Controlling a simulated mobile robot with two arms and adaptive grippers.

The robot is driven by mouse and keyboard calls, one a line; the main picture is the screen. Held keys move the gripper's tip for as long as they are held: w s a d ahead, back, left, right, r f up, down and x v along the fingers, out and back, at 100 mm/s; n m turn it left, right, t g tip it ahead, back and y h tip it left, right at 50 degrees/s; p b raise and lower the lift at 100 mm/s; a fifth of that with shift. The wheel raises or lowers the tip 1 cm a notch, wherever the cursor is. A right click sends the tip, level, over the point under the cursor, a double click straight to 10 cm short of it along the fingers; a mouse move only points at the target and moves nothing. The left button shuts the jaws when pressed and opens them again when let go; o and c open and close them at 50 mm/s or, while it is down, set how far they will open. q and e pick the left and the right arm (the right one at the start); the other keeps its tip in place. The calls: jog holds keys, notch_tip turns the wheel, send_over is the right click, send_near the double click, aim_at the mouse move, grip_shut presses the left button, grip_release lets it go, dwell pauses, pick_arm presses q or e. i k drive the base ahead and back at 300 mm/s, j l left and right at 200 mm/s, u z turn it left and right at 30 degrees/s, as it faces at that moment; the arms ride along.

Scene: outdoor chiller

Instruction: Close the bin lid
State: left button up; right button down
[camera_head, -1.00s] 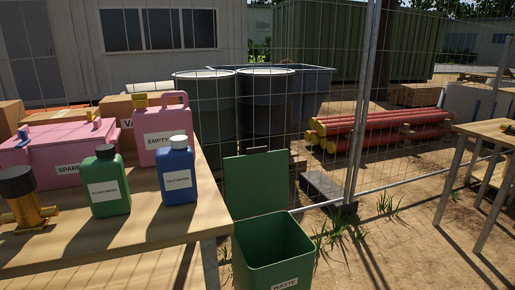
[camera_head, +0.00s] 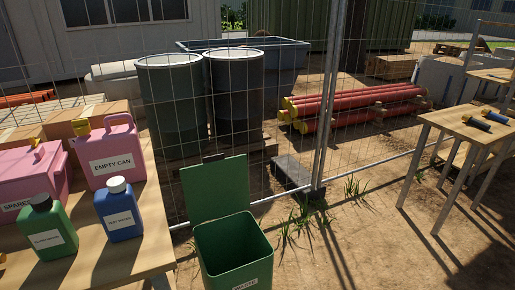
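The green waste bin (camera_head: 236,262) stands on the ground just right of the near table, with a white label at its lower front. Its green lid (camera_head: 216,191) stands upright at the back edge, so the bin is open and its inside shows. The bin's lower part is cut off by the bottom of the picture. Neither of my grippers is in view.
The near table (camera_head: 108,262) holds a green bottle (camera_head: 50,232), a blue bottle (camera_head: 120,215), a pink can (camera_head: 106,155) and a pink box (camera_head: 30,180). A wire fence runs behind the bin. Open dirt (camera_head: 350,245) lies right, before another table (camera_head: 470,122).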

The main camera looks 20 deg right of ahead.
aim_at(218, 187)
jog(key=i+l+z, duration=0.1)
jog(key=l+z, duration=0.3)
jog(key=i+l+z, duration=0.2)
jog(key=l+z, duration=0.2)
jog(key=i+l+z, duration=0.2)
jog(key=z, duration=0.2)
jog(key=i+l+z, duration=0.25)
jog(key=z, duration=0.15)
jog(key=i+l, duration=0.2)
jog(key=i, duration=0.3)
jog(key=i+l, duration=0.2)
jog(key=i, duration=0.25)
jog(key=i+j+u, duration=0.1)
jog(key=i+u, duration=1.05)
jog(key=i+l+u, duration=0.15)
jog(key=u, duration=0.2)
jog(key=i+l, duration=0.05)
